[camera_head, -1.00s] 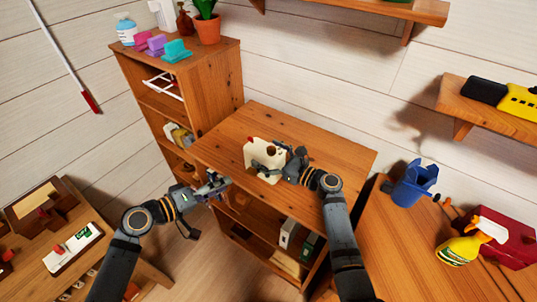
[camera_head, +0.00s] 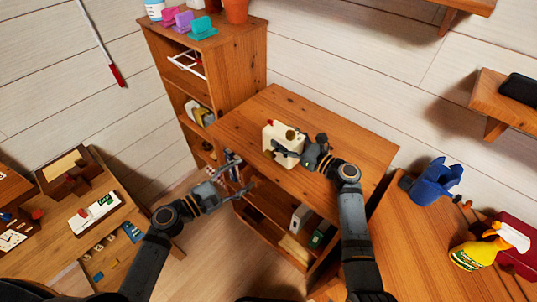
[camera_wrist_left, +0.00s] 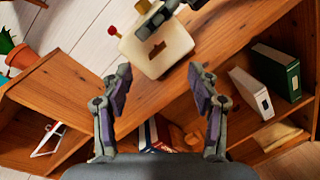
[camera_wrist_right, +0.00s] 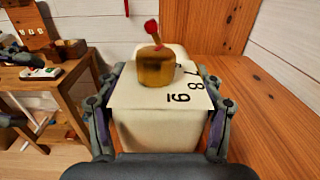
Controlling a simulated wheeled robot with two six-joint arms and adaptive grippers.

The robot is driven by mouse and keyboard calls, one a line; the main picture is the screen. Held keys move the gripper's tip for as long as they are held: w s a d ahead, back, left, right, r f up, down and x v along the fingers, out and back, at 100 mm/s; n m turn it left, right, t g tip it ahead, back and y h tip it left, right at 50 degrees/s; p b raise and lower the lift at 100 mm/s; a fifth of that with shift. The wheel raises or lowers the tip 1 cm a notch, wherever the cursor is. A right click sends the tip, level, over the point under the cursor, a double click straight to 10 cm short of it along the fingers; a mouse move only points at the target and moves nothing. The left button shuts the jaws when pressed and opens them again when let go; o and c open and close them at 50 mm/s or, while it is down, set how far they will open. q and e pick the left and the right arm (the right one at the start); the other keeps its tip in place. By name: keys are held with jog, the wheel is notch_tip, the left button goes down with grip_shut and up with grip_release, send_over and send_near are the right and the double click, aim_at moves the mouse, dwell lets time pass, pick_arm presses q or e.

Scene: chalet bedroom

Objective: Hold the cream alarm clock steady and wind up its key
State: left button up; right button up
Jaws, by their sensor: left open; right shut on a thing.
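The cream alarm clock (camera_head: 272,134) stands on the wooden desk near its front left edge. My right gripper (camera_head: 302,150) is shut on it, its fingers on two opposite sides in the right wrist view (camera_wrist_right: 160,90). That view shows a gold-brown cylinder (camera_wrist_right: 156,67) on the clock, a red-tipped stem (camera_wrist_right: 152,30) and black digits. My left gripper (camera_head: 234,168) is open and empty, left of the clock and apart from it. In the left wrist view the clock (camera_wrist_left: 170,62) lies beyond the open fingers (camera_wrist_left: 160,76). A dark brown shape, perhaps the key (camera_wrist_left: 157,50), shows on its near face.
The desk (camera_head: 340,150) has free top to the right of the clock. Binders (camera_head: 300,217) stand on its lower shelf. A taller bookcase (camera_head: 215,70) rises behind left.

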aim_at(270, 155)
pick_arm(q)
jog(key=w+d+n, duration=0.2)
jog(key=w+n, duration=0.1)
jog(key=w+d+f+n+t, duration=0.1)
jog(key=w+d+n, duration=0.1)
jog(key=n, duration=0.1)
jog(key=w+d+n+y, duration=0.1)
jog(key=w+d+n, duration=0.1)
jog(key=w+n, duration=0.1)
jog(key=shift+w+d+f+t, duration=0.25)
jog(key=shift+w+d+t, duration=0.05)
jog(key=shift+d+t, duration=0.1)
jog(key=c, duration=1.2)
